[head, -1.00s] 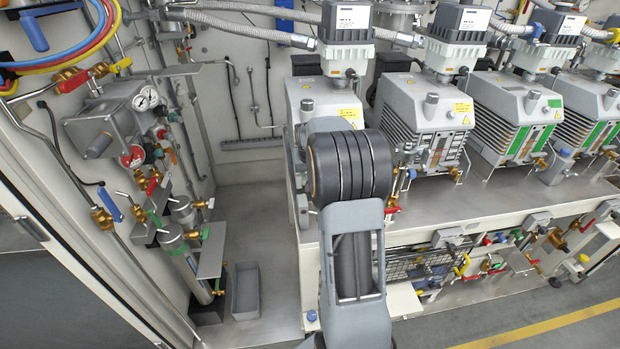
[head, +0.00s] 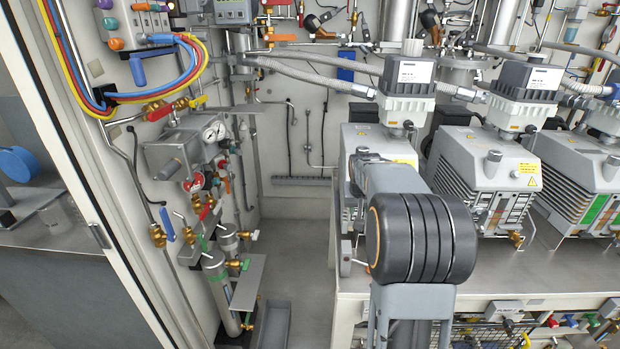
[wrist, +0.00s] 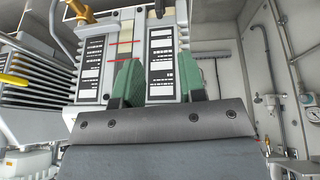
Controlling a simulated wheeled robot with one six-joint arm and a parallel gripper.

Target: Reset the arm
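My arm rises through the lower middle of the head view, with its thick dark joint in front of the leftmost vacuum pump (head: 372,146). My gripper (wrist: 156,72) shows in the wrist view as two green-padded fingers standing well apart. Nothing is held between them. Behind the fingers is the front of a grey pump (wrist: 160,45) with black-and-white label panels and red marks. The fingers overlap it in the picture, and I cannot tell how far off it is. The gripper is not visible in the head view.
More pumps (head: 486,172) stand along the bench (head: 520,272) on the right. Valves, a gauge (head: 214,131) and coloured hoses (head: 70,70) line the left wall. A narrow floor gap with a grey tray (head: 274,325) lies between wall and bench.

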